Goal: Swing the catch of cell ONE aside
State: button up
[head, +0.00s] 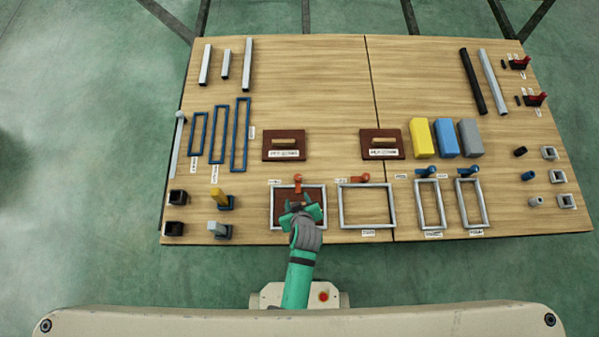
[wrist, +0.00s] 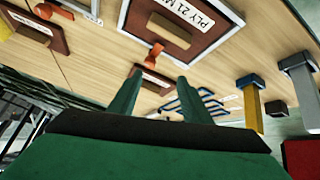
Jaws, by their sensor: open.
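The leftmost cell frame (head: 271,207) on the table is grey and holds a dark brown panel (head: 281,196). In the wrist view that panel (wrist: 198,38) has a wooden handle and a label starting "PLY 21". An orange catch (head: 298,180) stands at the middle of the frame's far bar. The catch also shows in the wrist view (wrist: 153,56), just beyond my fingertips in the picture. I cannot tell whether it overlaps the panel. My gripper (head: 301,205) is over the panel, nearer me than the catch. In the wrist view its green fingers (wrist: 158,85) are apart, with nothing held between them.
A second grey frame (head: 340,209) with its own orange catch (head: 360,178) is to the right. Two frames with blue catches are farther right. A loose brown panel (head: 284,155) lies beyond the leftmost cell. A yellow-topped post (head: 220,197) stands to the left.

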jog(key=w+d+f+n+g+y, duration=0.1)
jog(key=w+n+g, duration=0.1)
jog(key=w, duration=0.3)
jog(key=n+g+y, duration=0.1)
jog(key=n+g, duration=0.1)
jog(key=n, duration=0.1)
send_near(298, 177)
jog(key=x, duration=0.8)
jog(key=shift+c, duration=0.6)
jog(key=c, duration=0.9)
